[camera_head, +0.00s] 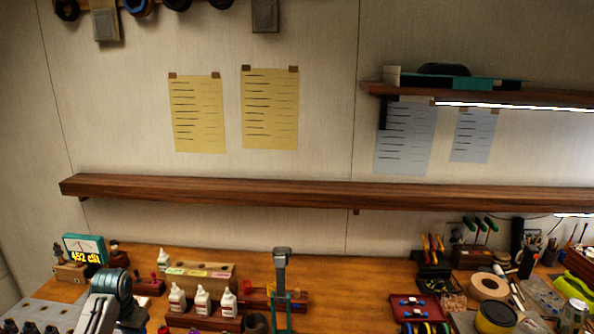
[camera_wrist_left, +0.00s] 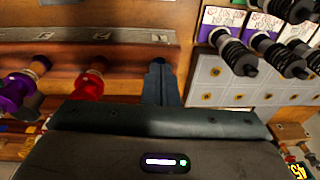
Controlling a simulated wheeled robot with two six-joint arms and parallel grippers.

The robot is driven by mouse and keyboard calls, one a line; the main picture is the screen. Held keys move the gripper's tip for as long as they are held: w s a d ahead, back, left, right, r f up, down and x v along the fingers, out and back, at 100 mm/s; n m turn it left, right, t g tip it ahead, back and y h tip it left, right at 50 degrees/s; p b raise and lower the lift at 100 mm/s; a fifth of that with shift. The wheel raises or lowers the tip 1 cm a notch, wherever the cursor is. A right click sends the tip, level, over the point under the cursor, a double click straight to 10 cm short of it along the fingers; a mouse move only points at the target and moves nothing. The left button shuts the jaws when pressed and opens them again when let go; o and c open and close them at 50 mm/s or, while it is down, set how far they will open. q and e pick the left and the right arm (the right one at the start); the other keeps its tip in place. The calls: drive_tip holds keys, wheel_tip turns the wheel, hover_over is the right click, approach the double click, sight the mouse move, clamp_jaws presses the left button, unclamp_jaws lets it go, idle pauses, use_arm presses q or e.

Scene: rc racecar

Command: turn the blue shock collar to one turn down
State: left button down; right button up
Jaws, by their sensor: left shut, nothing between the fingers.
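My left gripper (camera_wrist_left: 160,82) shows in the left wrist view with its dark fingers together and nothing between them. A red collar-like part (camera_wrist_left: 90,84) and a purple one (camera_wrist_left: 17,92) sit on a wooden rack to the left of the fingers, apart from them. Several black shocks (camera_wrist_left: 233,52) with labels behind them stand at the upper right. I cannot make out a blue collar; one may be hidden behind the gripper body. In the head view a grey and teal arm part (camera_head: 110,290) rises at the lower left. My right gripper is not in view.
In the head view, white bottles (camera_head: 202,301) stand in a wooden rack, and a meter (camera_head: 85,249) reads 452 cSt. A grey-headed upright with a teal post (camera_head: 281,259) stands mid-bench. Tools and a tape roll (camera_head: 488,287) crowd the right. Bare bench shows between.

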use_arm(q)
drive_tip(key=shift+w+r, duration=0.1)
drive_tip(key=shift+w, duration=0.3)
idle(0.6)
drive_tip(key=shift+s, duration=0.15)
drive_tip(key=shift+w+d+r, duration=0.15)
drive_tip(key=shift+w+r, duration=0.05)
drive_tip(key=shift+r, duration=1.25)
drive_tip(key=shift+w+d+r, duration=0.1)
drive_tip(key=shift+w+r, duration=0.05)
drive_tip(key=shift+r, duration=1.25)
